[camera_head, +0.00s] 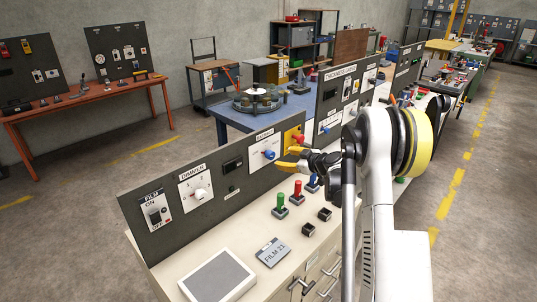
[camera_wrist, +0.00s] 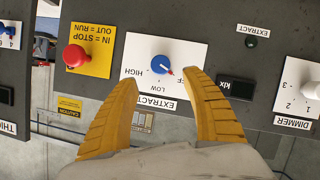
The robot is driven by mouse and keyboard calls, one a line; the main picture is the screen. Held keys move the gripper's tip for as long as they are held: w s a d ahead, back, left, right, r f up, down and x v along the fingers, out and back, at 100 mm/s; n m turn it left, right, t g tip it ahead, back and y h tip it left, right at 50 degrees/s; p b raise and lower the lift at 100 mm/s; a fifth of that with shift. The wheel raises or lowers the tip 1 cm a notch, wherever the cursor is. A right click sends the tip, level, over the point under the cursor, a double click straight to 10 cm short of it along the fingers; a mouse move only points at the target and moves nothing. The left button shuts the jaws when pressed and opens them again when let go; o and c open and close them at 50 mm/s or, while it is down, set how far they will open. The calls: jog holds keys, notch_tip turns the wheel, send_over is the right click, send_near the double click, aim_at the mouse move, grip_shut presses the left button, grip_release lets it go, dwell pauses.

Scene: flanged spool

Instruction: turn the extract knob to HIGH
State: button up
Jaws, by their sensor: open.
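The extract knob (camera_wrist: 161,64) is a round blue knob on a white EXTRACT plate (camera_wrist: 187,55). Its white-and-red pointer faces lower right in the wrist view, toward a label ending in F, partly hidden by the right finger. LOW is below the knob and HIGH lower left. In the head view the blue knob (camera_head: 269,154) is on the upright dark panel. My gripper (camera_wrist: 163,85) has its yellow fingers apart, one to each side of the knob in the picture, with nothing between them. In the head view my gripper (camera_head: 291,157) is in front of the panel, right of the knob, apart from it.
A red knob (camera_wrist: 75,56) on a yellow plate and a dimmer dial (camera_wrist: 311,89) flank the extract plate. Green, red and blue-handled levers (camera_head: 297,192) stand on the bench below my gripper. A grey tablet-like slab (camera_head: 218,277) lies at the bench's front.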

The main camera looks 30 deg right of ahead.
aim_at(273, 156)
jog(key=b+x, duration=0.1)
jog(key=x, duration=0.9)
jog(key=shift+r+b, duration=0.1)
jog(key=shift+b, duration=0.2)
jog(key=shift+s, duration=0.1)
jog(key=c, duration=1.2)
